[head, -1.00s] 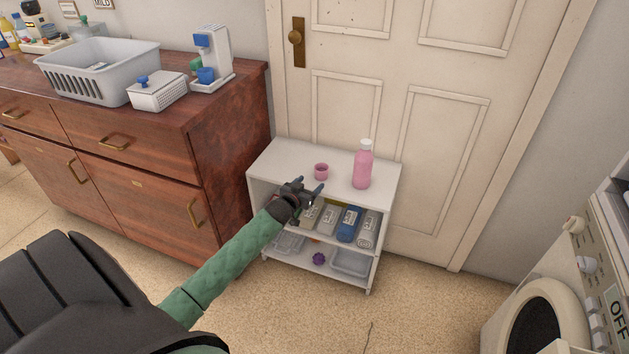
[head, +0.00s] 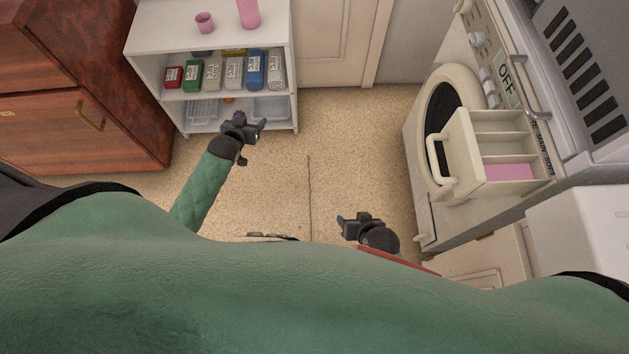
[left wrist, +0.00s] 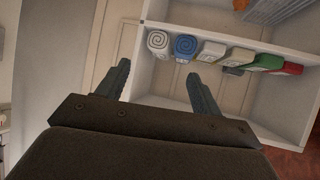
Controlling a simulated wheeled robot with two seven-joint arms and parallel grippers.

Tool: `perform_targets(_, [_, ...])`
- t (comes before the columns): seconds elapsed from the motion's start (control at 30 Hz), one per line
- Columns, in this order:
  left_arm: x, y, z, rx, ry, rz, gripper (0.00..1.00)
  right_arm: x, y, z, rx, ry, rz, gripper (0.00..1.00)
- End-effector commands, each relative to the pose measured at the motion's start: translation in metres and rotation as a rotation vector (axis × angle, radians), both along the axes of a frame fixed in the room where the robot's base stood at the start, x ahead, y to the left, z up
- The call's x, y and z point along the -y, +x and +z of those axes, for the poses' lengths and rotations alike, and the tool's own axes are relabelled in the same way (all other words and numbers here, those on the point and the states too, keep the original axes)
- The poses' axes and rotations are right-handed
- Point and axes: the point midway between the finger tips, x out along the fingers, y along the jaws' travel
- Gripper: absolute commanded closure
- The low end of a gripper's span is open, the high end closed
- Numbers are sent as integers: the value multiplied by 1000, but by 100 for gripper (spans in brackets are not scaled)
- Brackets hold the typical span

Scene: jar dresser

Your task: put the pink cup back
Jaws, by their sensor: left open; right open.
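The small pink cup (head: 204,22) stands upright on top of the white shelf unit (head: 150,35), left of the pink bottle (head: 249,12), whose top is cut off in the head view. My left gripper (head: 258,130) is open and empty, in front of the unit's lower part and apart from the cup. In the left wrist view its two fingers (left wrist: 158,85) are spread with nothing between them, and the cup is not seen there. My right gripper (head: 341,226) is open and empty above the floor, in the lower middle of the head view.
Several boxes and rolled items (head: 234,72) fill the middle shelf. A wooden dresser (head: 85,90) stands at left. At right is a washing machine (head: 420,150) with its detergent drawer (head: 490,150) pulled out, pink in one compartment. The floor (head: 330,135) between is clear except for a thin dark line.

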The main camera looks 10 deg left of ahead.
Motion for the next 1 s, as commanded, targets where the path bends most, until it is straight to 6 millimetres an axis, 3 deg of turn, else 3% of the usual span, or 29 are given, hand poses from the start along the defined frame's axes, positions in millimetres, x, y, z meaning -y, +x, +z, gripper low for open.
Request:
perform_targets(0.03, [33,-29,-15,-58,-15,-25,34,0,0,0,0,0,0,42])
perform_targets(0.2, [133,-120,-47,-242,-52,-123,34,0,0,0,0,0,0,42])
perform_targets(0.3, [184,-169,-52,-334,-74,-182,34,0,0,0,0,0,0,42])
perform_targets(0.43, [233,-217,-49,-419,-102,-246,34,0,-1,0,-2,-1,0,42])
perform_targets(0.6, [261,-245,-45,-469,-118,-289,34,0,-4,-2,-5,0,0,42])
perform_targets(1.0, [264,-248,-45,-474,-118,-293,34,0,-4,-2,-6,0,0,42])
